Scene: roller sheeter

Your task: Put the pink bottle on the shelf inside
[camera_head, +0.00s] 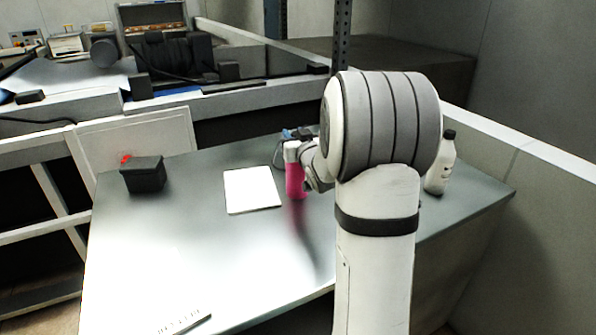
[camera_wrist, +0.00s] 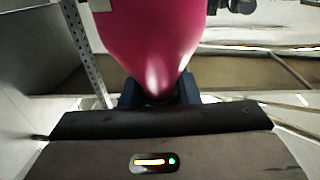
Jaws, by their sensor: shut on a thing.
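In the head view my gripper (camera_head: 297,150) is mostly hidden behind my arm. In the wrist view the bottle (camera_wrist: 150,35) fills the top middle, and my gripper (camera_wrist: 160,92) is shut on it. I cannot tell whether the bottle's base touches the table. No shelf can be clearly made out in either view.
A white flat panel (camera_head: 251,190) lies left of the bottle. A dark box (camera_head: 143,175) sits further left. A white bottle with a black cap (camera_head: 441,165) stands right of my arm. A low wall (camera_head: 530,180) borders the right side. The table's front left is mostly clear.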

